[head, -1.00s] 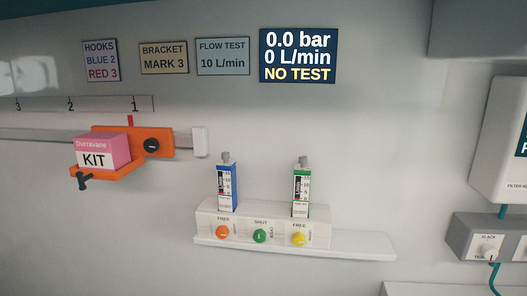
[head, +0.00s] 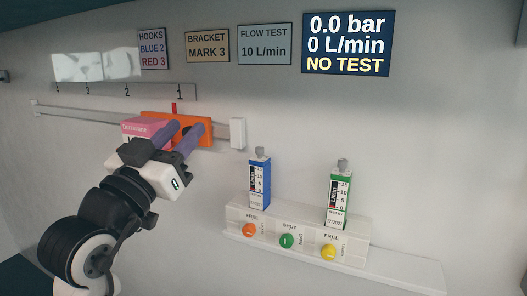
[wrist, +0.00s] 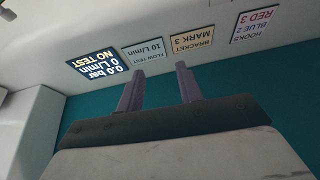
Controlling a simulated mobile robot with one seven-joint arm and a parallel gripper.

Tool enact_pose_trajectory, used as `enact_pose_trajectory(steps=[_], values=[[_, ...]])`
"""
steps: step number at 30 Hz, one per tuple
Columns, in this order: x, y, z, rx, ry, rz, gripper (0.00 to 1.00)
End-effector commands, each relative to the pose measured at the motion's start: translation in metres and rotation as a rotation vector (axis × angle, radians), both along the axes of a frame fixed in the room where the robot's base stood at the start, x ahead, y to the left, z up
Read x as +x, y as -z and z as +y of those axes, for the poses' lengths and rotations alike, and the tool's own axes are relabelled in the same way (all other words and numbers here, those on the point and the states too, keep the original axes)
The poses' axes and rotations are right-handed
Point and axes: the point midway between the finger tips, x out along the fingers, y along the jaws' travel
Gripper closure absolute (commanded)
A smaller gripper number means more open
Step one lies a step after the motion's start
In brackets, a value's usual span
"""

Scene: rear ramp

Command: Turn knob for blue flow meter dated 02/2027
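The blue flow meter (head: 259,184) stands upright on the left of a white block on a shelf. The green flow meter (head: 340,196) stands to its right. The date on the blue one's label is too small to read; the green one's ends in what looks like 2027. An orange knob (head: 249,231) sits below the blue meter, a green knob (head: 286,241) in the middle, a yellow knob (head: 327,252) below the green meter. My gripper (head: 184,128) is up and left of the meters, in front of the orange bracket. It is open and empty in the wrist view (wrist: 160,70).
A pink kit box (head: 133,128) and an orange bracket (head: 152,118) on the wall rail are partly hidden by my gripper. A display (head: 346,44) reads 0.0 bar, 0 L/min, NO TEST. A sign (head: 264,44) reads FLOW TEST 10 L/min. The white shelf (head: 408,274) extends right, bare.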

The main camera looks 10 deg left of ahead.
Motion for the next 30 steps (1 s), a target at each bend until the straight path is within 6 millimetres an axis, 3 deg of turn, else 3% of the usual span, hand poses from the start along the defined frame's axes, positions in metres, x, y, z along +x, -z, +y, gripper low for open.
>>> enact_pose_trajectory(steps=[3, 9, 16, 30], values=[[0.015, 0.033, -0.021, 0.052, 0.116, 0.216, 0.64], [0.020, 0.064, -0.039, 0.096, 0.213, 0.400, 0.64], [0.042, 0.065, -0.050, 0.098, 0.225, 0.415, 0.64], [0.129, 0.064, -0.085, 0.097, 0.222, 0.411, 0.64]])
